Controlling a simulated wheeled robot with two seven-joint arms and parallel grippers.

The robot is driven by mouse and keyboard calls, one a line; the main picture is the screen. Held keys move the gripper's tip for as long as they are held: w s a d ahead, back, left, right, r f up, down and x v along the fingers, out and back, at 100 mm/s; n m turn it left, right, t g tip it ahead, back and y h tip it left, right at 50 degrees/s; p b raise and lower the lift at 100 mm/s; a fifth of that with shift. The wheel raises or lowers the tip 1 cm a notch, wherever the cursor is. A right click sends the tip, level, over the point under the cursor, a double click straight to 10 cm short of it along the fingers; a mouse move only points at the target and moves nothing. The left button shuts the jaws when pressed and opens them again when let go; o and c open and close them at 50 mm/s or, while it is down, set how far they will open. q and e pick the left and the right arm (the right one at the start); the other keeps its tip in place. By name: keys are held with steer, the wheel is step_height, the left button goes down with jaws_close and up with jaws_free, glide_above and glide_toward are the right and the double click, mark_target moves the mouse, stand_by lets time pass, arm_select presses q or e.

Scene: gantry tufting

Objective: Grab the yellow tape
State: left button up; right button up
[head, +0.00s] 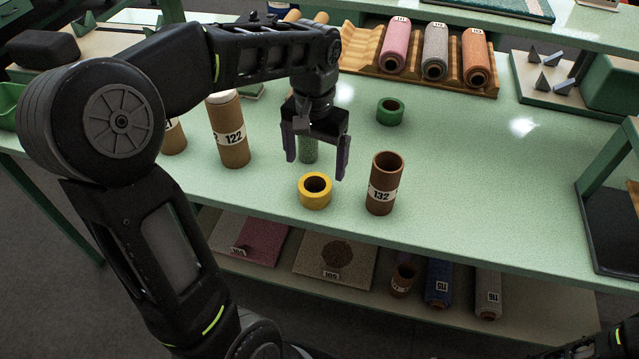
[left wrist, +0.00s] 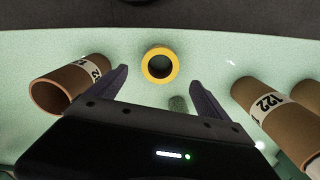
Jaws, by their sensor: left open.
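The yellow tape (head: 315,194) is a short roll lying flat on the pale green table near its front edge. In the left wrist view the yellow tape (left wrist: 160,64) lies ahead of and between my fingertips. My left gripper (head: 315,166) is open, points down and is empty, just behind the tape in the head view. In the left wrist view its two fingers (left wrist: 158,78) stand wide apart. A grey-green cylinder (head: 308,150) shows between the fingers; it also shows in the left wrist view (left wrist: 178,104). My right gripper does not show clearly.
A brown tube marked 132 (head: 383,185) stands right of the tape. A tube marked 122 (head: 229,130) stands to the left. A green roll (head: 390,111) lies behind.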

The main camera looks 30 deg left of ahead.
mark_target(316, 183)
arm_select(q)
steer(key=shift+f, duration=1.35)
steer(key=shift+f, duration=0.1)
step_height(316, 183, down, 5)
steer(key=shift+p, duration=0.65)
steer(key=shift+c, duration=0.6)
steer(key=c, duration=1.4)
